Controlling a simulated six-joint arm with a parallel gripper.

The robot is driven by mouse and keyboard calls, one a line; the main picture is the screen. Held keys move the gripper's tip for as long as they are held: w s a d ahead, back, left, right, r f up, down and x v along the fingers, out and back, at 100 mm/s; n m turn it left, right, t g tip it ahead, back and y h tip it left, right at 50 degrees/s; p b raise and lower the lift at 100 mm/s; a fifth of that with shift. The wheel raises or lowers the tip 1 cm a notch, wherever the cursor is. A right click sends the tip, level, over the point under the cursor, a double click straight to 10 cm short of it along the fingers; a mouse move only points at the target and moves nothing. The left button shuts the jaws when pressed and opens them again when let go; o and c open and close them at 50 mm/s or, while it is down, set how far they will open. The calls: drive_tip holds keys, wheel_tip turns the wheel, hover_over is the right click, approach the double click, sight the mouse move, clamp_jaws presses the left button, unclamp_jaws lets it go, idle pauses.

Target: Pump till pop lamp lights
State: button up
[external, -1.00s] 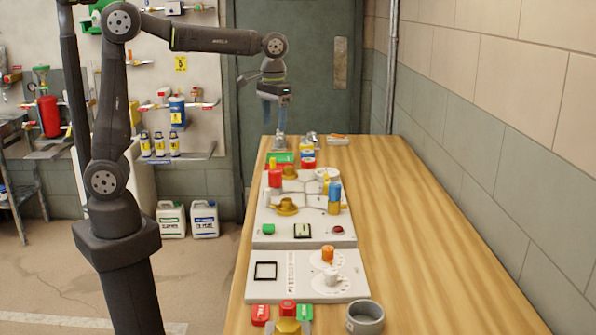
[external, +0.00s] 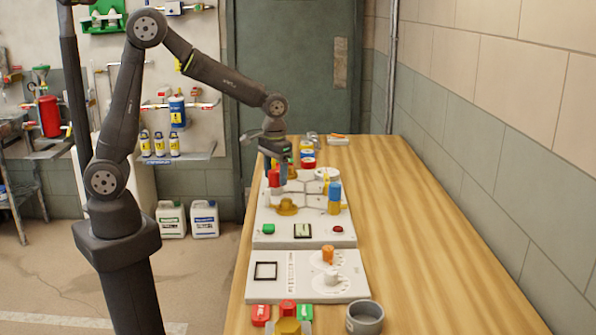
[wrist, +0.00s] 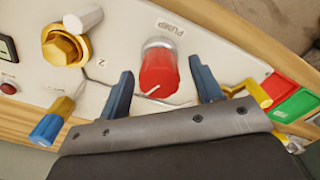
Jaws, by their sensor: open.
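A red pump knob (wrist: 158,74) with a white pointer line stands on the white panel (external: 262,232), beside a printed PUMP label (wrist: 171,27). My gripper (wrist: 161,65) is open, with one blue finger on each side of the red knob; whether either touches it I cannot tell. In the external view my gripper (external: 277,172) is low over the panel's far left part, and the knob (external: 274,179) is partly hidden by it. A small red dome (external: 338,229) sits at the panel's front right; it also shows in the wrist view (wrist: 9,88). I cannot tell whether it is lit.
A blue-and-yellow post (external: 334,198) and brass valves (external: 287,207) stand on the same panel. Nearer are a second white panel (external: 297,285) with orange and white knobs, and a grey cup (external: 365,317). The table's right side (external: 430,240) is clear.

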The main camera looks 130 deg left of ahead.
sight(275, 171)
drive_tip(key=shift+f, duration=0.45)
drive_tip(key=shift+c, duration=0.2)
drive_tip(key=c, duration=1)
drive_tip(key=shift+o, duration=0.2)
drive_tip(key=shift+m, duration=2.5)
drive_tip(key=o, duration=1)
wheel_tip(275, 171, up, 18)
drive_tip(key=shift+f, duration=0.25)
